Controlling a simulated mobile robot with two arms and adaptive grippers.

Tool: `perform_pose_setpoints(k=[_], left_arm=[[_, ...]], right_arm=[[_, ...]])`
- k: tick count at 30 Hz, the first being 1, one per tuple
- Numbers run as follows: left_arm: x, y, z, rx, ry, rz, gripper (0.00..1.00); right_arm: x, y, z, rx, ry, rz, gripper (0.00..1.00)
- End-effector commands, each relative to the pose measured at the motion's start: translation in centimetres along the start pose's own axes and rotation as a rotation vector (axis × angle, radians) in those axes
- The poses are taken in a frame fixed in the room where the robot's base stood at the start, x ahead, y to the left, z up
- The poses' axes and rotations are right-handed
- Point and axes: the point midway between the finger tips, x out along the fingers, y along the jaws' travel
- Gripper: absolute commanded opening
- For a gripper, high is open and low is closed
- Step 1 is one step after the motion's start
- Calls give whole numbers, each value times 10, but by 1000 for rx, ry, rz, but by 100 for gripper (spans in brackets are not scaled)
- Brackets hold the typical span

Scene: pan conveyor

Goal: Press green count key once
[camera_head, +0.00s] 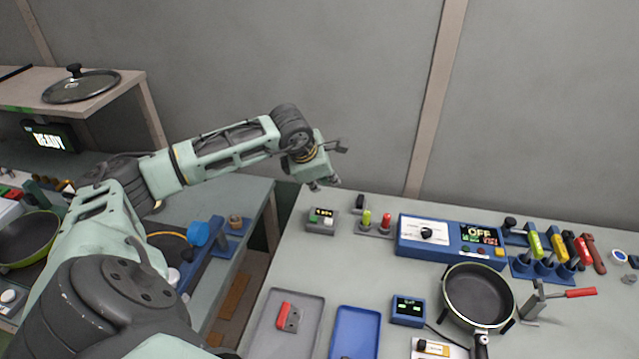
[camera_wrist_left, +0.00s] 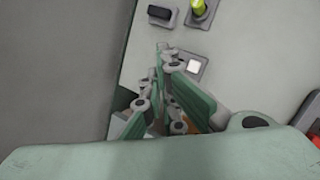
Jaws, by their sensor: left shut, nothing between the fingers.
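A small grey counter box (camera_head: 321,219) stands at the left back corner of the table, with a lit display and a green key (camera_head: 316,222) beside a white one. In the left wrist view the white key (camera_wrist_left: 193,66) shows. My fingers cover the rest of the box there, so the green key is hidden. My left gripper (camera_head: 325,186) is shut and empty, raised above and behind the box in the head view. In the left wrist view its fingertips (camera_wrist_left: 166,50) overlap the box; whether they touch it cannot be told. My right gripper is not in view.
A blue control panel (camera_head: 450,240) reads OFF. A grey tray (camera_head: 268,335), a blue tray (camera_head: 368,315) and a pan (camera_head: 478,295) lie nearer. The table is bare between the box and trays.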

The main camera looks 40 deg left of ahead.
Motion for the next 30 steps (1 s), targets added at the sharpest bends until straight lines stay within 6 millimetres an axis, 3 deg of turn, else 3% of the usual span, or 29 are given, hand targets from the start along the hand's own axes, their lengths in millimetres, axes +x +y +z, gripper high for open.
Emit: perform_pose_setpoints(k=[11,30], left_arm=[[8,-3,-3,0,0,-1,0],[76,-30,-29,0,0,0,0]], right_arm=[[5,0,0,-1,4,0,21],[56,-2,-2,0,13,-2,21]])
